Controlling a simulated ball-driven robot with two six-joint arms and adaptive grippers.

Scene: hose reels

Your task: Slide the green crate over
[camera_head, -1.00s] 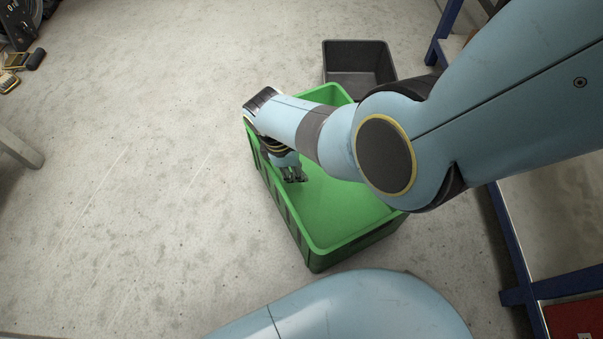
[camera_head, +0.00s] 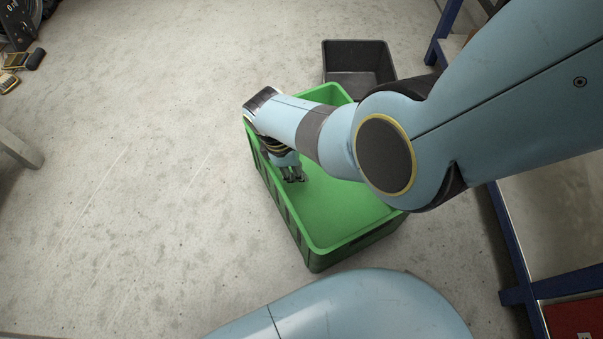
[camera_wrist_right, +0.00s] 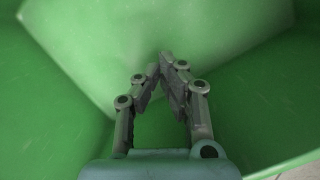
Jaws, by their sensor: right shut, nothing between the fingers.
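The green crate (camera_head: 345,215) stands upright on the floor in the middle of the head view, open at the top. My right arm crosses over it and hides part of its far and right side. My right gripper (camera_head: 294,179) points down inside the crate, near its left wall. In the right wrist view the gripper (camera_wrist_right: 158,75) is shut and empty, with green crate walls (camera_wrist_right: 250,95) around it. I cannot tell whether the fingers touch the crate. My left gripper is not in view.
A dark grey bin (camera_head: 357,62) stands just behind the crate. A blue frame (camera_head: 512,250) runs along the right, with a red item (camera_head: 575,317) at the lower right. The floor (camera_head: 130,200) left of the crate is clear.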

